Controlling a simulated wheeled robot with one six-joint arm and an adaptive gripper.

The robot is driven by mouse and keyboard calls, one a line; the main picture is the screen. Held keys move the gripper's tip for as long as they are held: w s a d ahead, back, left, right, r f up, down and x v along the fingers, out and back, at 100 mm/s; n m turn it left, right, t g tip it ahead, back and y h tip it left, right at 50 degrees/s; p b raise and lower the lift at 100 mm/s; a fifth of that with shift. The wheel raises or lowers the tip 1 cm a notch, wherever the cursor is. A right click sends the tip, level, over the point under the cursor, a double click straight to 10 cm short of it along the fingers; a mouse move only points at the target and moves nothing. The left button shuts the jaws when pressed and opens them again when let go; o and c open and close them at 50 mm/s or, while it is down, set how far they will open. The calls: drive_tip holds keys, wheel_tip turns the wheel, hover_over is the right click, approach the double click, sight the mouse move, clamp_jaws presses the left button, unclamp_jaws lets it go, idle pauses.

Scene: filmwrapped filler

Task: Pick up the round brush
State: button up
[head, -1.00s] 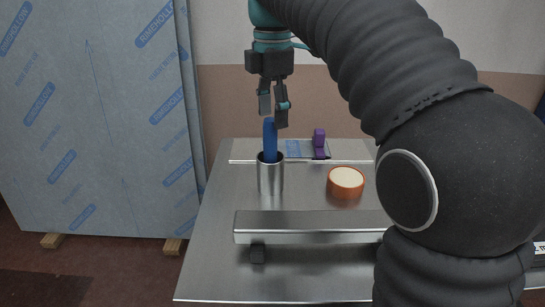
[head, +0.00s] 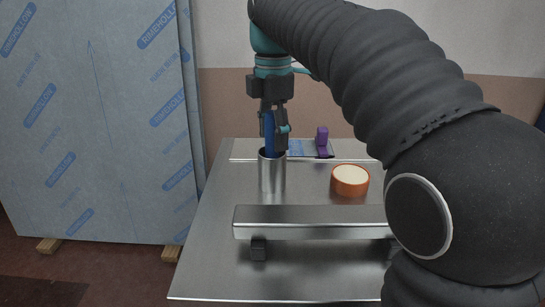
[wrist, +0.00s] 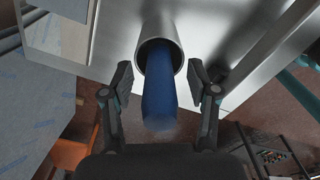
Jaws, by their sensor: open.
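The round brush shows as a blue shaft (head: 269,133) standing up out of a metal cup (head: 271,175) on the steel table. In the wrist view the blue brush (wrist: 158,95) leans out of the round cup mouth (wrist: 160,28) towards the camera. My gripper (head: 273,142) is open just above the cup, with the upper part of the brush between its fingers. In the wrist view the fingertips (wrist: 160,74) stand on either side of the brush, with a gap at each side. The brush's lower end is hidden inside the cup.
An orange-rimmed round container (head: 350,181) stands right of the cup. A purple object (head: 321,139) sits at the back. A raised metal bar (head: 310,222) crosses the table in front of the cup. Large wrapped panels (head: 100,120) stand at the left.

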clamp_jaws()
